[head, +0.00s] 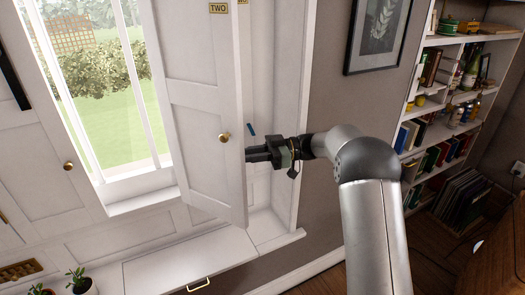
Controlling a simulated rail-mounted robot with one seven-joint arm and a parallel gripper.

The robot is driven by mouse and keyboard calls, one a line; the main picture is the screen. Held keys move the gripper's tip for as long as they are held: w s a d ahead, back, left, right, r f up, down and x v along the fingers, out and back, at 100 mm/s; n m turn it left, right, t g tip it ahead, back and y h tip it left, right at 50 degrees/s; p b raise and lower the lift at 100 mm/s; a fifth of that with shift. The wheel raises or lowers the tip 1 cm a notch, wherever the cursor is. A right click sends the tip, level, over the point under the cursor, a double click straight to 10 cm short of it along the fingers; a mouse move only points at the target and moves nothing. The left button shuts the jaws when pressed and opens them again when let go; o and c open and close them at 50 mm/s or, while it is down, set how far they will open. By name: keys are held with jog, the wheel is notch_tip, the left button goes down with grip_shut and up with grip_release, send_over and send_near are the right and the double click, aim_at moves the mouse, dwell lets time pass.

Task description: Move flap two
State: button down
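Flap two (202,97) is a tall white panelled shutter with a "TWO" plate at its top and a round brass knob (223,137) near its right edge. It stands ajar, swung out from the window recess. My gripper (256,154) is at the flap's right edge, right of the knob and at a slightly lower height in the picture. Its two dark fingers point left toward the edge. Their tips meet the flap's outline, and I cannot tell whether they touch it, reach behind it, or how far they are apart.
The window (100,85) is left of the flap, with another white panel (35,165) and knob beyond it. A white ledge (190,262) with a brass handle lies below. A small blue item (251,129) shows in the recess. A bookcase (455,110) stands at right.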

jog(key=shift+w+a+r+g, duration=0.15)
jog(key=shift+a+r+g, duration=0.05)
jog(key=shift+a, duration=0.25)
jog(key=shift+w+a+r+g, duration=0.1)
jog(key=shift+a+r+g, duration=0.1)
jog(key=shift+a, duration=0.2)
jog(key=shift+n, duration=0.3)
jog(key=c, duration=1.5)
grip_release()
jog(key=shift+c, duration=0.2)
jog(key=o, duration=0.3)
jog(key=shift+a+f, duration=0.1)
jog(key=shift+a, duration=0.25)
jog(key=shift+o, duration=0.5)
jog(key=shift+c, duration=0.6)
jog(key=shift+d, duration=0.1)
jog(key=b+v, duration=0.1)
jog(key=v, duration=1.7)
jog(key=shift+s, duration=0.15)
